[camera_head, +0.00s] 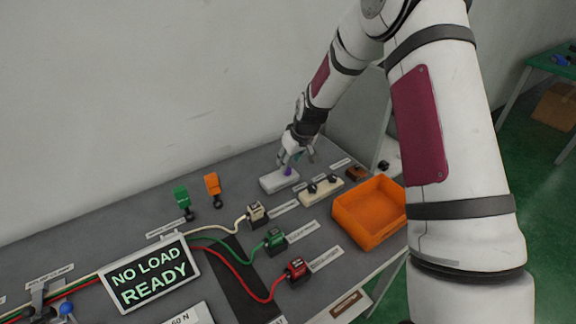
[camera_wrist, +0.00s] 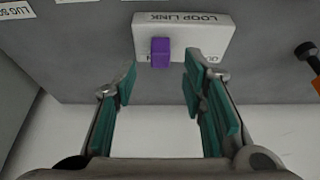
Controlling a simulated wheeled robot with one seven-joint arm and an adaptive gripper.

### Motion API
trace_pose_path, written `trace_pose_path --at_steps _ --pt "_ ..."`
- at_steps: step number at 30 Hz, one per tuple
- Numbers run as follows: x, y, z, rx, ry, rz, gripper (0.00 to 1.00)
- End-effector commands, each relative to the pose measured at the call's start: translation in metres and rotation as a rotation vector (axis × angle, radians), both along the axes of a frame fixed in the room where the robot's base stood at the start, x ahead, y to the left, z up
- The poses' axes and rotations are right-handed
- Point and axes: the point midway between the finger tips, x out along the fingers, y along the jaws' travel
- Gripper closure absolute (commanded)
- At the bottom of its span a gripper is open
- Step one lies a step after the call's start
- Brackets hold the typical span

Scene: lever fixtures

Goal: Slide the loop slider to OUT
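The loop slider is a white block (camera_wrist: 192,27) marked LOOP LINK, upside down in the wrist view, with a purple knob (camera_wrist: 160,52). The knob sits toward the left end of the block there. Small lettering near the right end is partly hidden by a finger. In the head view the block (camera_head: 277,183) lies on the grey bench with the purple knob (camera_head: 287,171) near its right part. My gripper (camera_wrist: 159,80) is open, teal pads apart, with nothing between them. The knob shows just beyond the fingertips. The gripper (camera_head: 297,156) hangs over the block in the head view.
An orange bin (camera_head: 369,213) and a white block with black knobs (camera_head: 322,190) stand to the right. A NO LOAD READY sign (camera_head: 150,277), cables with plugs (camera_head: 275,240), and green (camera_head: 181,196) and orange (camera_head: 212,184) upright pieces stand left. A wall is behind.

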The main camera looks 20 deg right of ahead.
Motion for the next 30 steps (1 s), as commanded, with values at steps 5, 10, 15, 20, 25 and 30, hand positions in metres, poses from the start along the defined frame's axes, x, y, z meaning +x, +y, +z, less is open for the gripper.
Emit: trace_pose_path --at_steps 5,10,15,20,25,30 --pt "0.009 0.003 -0.023 0.001 0.000 0.000 0.62" --pt "0.013 0.004 -0.032 0.000 0.000 0.000 0.62" --pt "0.013 0.004 -0.034 0.000 0.000 0.000 0.62" --pt "0.013 0.004 -0.034 0.000 0.000 0.000 0.68" --pt "0.013 0.004 -0.034 0.000 0.000 0.000 1.00" --pt "0.012 0.008 -0.034 0.001 0.000 0.001 1.00"
